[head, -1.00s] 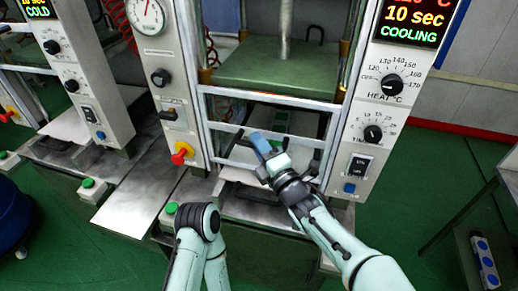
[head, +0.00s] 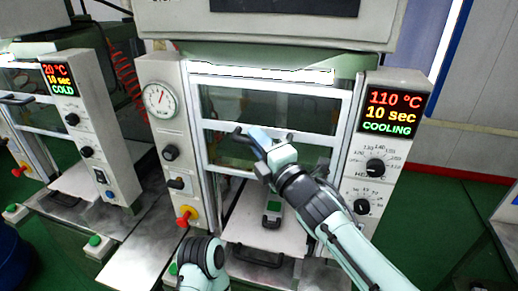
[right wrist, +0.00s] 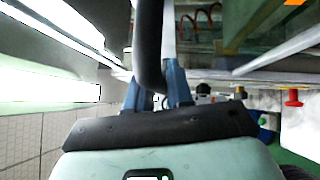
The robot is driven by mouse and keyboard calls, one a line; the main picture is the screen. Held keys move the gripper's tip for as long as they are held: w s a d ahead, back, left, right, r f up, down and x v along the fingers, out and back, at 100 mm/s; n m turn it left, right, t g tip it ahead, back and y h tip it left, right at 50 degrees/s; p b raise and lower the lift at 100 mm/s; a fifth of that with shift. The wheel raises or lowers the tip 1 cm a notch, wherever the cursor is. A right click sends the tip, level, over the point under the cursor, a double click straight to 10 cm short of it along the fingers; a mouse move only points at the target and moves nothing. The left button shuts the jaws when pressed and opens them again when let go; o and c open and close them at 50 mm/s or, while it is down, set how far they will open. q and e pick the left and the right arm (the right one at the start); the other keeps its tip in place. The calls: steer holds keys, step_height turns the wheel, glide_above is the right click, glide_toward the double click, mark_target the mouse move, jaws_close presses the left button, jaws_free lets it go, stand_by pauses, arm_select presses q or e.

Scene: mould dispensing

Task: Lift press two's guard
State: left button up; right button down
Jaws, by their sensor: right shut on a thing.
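The guard (head: 300,111) of the press with the 110 °C display is a clear panel in a pale metal frame. It stands raised across the upper part of the press opening, with the space below it open. My right gripper (head: 262,143) is shut on the guard's black handle (head: 239,136), at the lower bar. In the right wrist view the dark handle (right wrist: 149,45) passes between the blue fingertips (right wrist: 158,80). My left arm shows at the bottom of the head view, but its gripper is out of view.
A small dark mould with a green top (head: 273,212) sits on the pale lower plate (head: 245,225) under the guard. The display (head: 393,112) reads 110 °C, 10 sec, COOLING. A red and yellow switch (head: 187,215) is at the left post. Another press (head: 92,130) stands at left.

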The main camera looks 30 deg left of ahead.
arm_select(q)
steer(key=shift+r, duration=0.1)
arm_select(e)
steer(key=shift+r, duration=0.15)
steer(key=c, duration=1.1)
jaws_free()
steer(key=shift+s+d, duration=0.2)
steer(key=shift+d, duration=0.25)
arm_select(q)
steer(key=s+f+b, duration=0.1)
steer(key=f+b, duration=0.1)
steer(key=f, duration=0.1)
steer(key=s+f+b, duration=0.1)
steer(key=shift+s+f, duration=0.2)
steer(key=shift+s, duration=0.15)
arm_select(e)
steer(key=v, duration=1.2)
steer(key=shift+s, duration=0.2)
steer(key=shift+d, duration=0.1)
